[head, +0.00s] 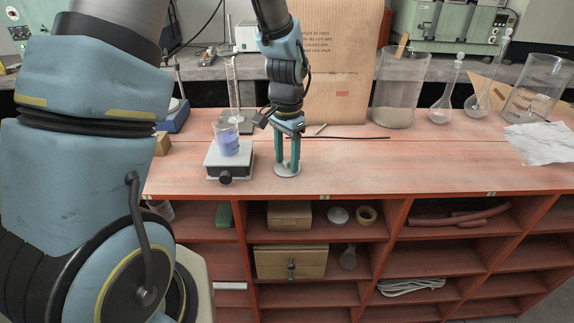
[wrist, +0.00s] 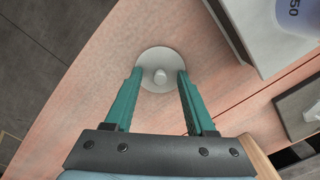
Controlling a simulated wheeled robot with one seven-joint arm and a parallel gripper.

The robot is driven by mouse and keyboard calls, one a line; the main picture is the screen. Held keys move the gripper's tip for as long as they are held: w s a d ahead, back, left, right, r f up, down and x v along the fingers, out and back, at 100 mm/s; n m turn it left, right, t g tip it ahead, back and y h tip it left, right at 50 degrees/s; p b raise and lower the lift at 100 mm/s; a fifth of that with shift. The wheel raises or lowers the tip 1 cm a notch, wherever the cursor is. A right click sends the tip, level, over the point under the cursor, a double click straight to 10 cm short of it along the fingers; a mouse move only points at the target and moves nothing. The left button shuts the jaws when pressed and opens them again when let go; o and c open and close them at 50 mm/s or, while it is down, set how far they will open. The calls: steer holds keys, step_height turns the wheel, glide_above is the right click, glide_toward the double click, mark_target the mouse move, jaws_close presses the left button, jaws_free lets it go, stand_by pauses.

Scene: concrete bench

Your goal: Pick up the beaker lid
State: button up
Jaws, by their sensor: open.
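The beaker lid (wrist: 160,54) is a pale grey-white disc with a small round knob (wrist: 161,75) in its middle. It lies flat on the red bench top, and in the head view the lid (head: 287,170) is near the front edge. My gripper (wrist: 160,80) points down over it, open, with one green finger on each side of the knob. The fingertips overlap the disc in the wrist view; I cannot tell whether they touch it. In the head view my gripper (head: 287,165) stands right above the lid. A beaker with blue liquid (head: 227,138) stands left of it.
The beaker sits on a small grey hotplate (head: 229,160) close to the left of my gripper. A cardboard sheet (head: 325,75) stands behind. A large glass cylinder (head: 398,90), flasks (head: 447,95) and white cloth (head: 540,142) are further right.

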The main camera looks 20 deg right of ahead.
steer(key=shift+c, duration=0.3)
jaws_close()
stand_by(0.3)
